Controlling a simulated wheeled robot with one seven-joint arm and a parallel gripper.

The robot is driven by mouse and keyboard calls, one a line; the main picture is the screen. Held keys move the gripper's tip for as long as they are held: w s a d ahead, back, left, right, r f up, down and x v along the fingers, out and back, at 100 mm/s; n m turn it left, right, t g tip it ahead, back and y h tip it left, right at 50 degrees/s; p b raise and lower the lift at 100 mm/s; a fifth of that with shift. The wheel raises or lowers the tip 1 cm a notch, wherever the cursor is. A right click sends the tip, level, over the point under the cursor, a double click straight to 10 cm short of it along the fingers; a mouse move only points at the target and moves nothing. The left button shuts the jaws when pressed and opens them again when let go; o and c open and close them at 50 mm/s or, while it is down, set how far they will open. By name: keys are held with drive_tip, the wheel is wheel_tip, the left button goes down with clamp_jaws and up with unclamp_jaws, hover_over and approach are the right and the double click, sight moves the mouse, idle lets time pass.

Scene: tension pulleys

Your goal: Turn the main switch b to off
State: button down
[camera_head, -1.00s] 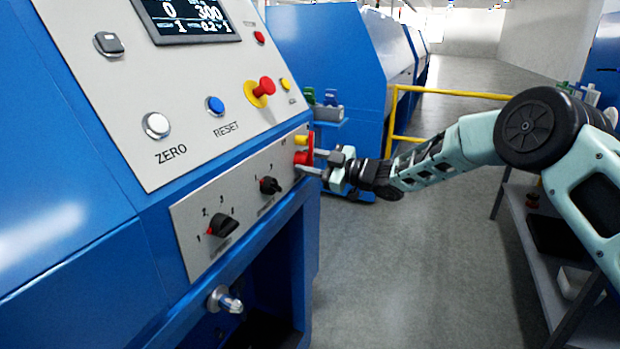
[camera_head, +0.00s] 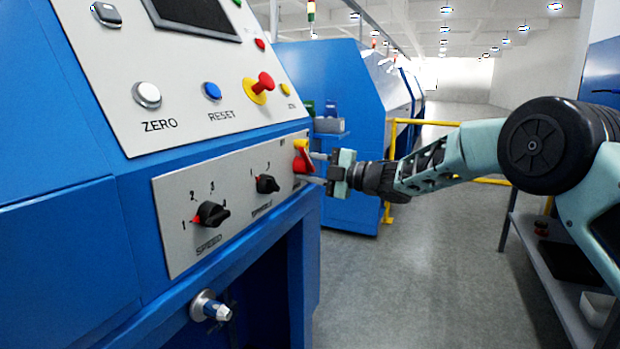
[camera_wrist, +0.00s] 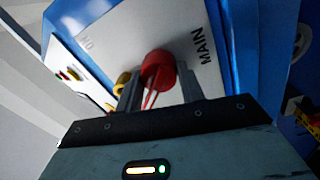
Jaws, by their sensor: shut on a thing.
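The main switch (camera_head: 301,160) is a red handle on a yellow base at the right end of the lower grey panel (camera_head: 240,225). In the head view the handle looks tilted. In the wrist view its red handle (camera_wrist: 157,70) sits between the two fingers, with yellow showing behind to the left. My gripper (camera_head: 314,168) reaches in from the right and is shut on the red handle. The fingers hide part of it.
Left of the switch are two black selector knobs, one marked SPEED (camera_head: 211,214). Above are the ZERO button (camera_head: 147,95), the RESET button (camera_head: 212,91) and a red emergency button (camera_head: 262,82). The display (camera_head: 197,15) is dark. A yellow rail (camera_head: 410,123) stands behind my arm.

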drive_tip(key=shift+n, duration=0.4)
drive_tip(key=shift+f, duration=0.1)
drive_tip(key=c, duration=0.9)
unclamp_jaws()
drive_tip(key=shift+d, duration=0.15)
